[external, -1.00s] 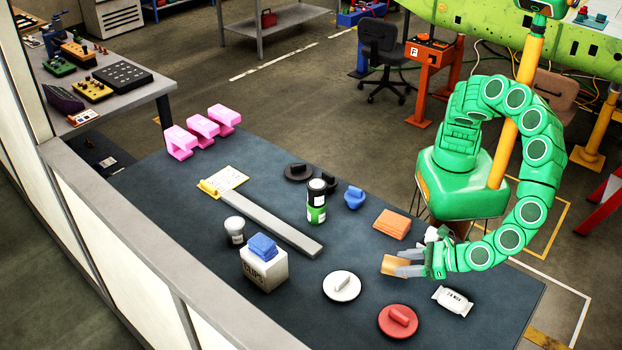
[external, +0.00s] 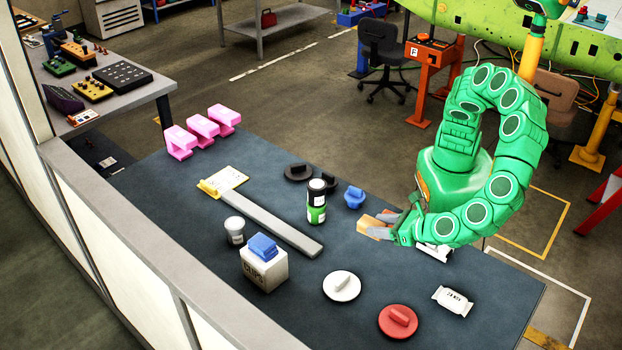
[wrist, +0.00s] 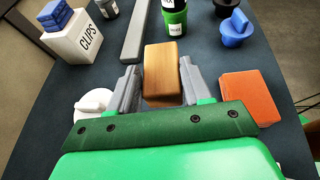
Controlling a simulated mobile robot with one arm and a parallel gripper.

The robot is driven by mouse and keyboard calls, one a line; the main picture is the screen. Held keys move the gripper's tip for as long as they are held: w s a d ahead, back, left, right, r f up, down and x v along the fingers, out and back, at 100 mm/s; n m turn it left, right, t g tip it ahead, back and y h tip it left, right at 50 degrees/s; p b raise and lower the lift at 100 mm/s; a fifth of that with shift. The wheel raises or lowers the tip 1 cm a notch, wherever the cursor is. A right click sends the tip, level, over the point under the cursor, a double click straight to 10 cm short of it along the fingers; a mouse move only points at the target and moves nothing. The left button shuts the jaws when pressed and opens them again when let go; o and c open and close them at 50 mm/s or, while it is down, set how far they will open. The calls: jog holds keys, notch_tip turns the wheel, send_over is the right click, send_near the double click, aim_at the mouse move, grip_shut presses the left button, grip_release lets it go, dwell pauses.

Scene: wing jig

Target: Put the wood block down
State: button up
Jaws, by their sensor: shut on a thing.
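The wood block (wrist: 162,70) is a light-brown oblong with its grain showing. In the wrist view it lies between the two grey fingers of my gripper (wrist: 159,82), which is shut on it. In the external view the block (external: 368,221) shows at the fingertips of my gripper (external: 379,227), over the right part of the dark table (external: 290,290). The gripper covers part of it there. I cannot tell whether the block touches the table.
An orange pad stack (wrist: 250,97) is right of my gripper. A green bottle (external: 316,204) and blue knobbed piece (external: 354,197) stand beyond. A white disc (external: 342,285), red disc (external: 398,320) and white packet (external: 453,301) lie nearer. A grey bar (external: 270,224) and CLIPS box (external: 264,272) are left.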

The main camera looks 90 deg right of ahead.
jog(key=shift+w+d+f+m+g+h, duration=0.2)
jog(key=shift+w+d, duration=0.1)
jog(key=shift+d, duration=0.25)
jog(key=shift+w+d+f+m+g+h, duration=0.1)
jog(key=shift+w+d+m+h, duration=0.15)
jog(key=shift+d, duration=0.25)
jog(key=shift+w+d+f, duration=0.1)
jog(key=shift+f, duration=3.8)
jog(key=o, duration=1.1)
jog(key=shift+f, duration=0.1)
jog(key=shift+c, duration=0.2)
jog(key=shift+s+a+r, duration=0.25)
jog(key=v, duration=1.1)
jog(key=shift+s+a, duration=0.1)
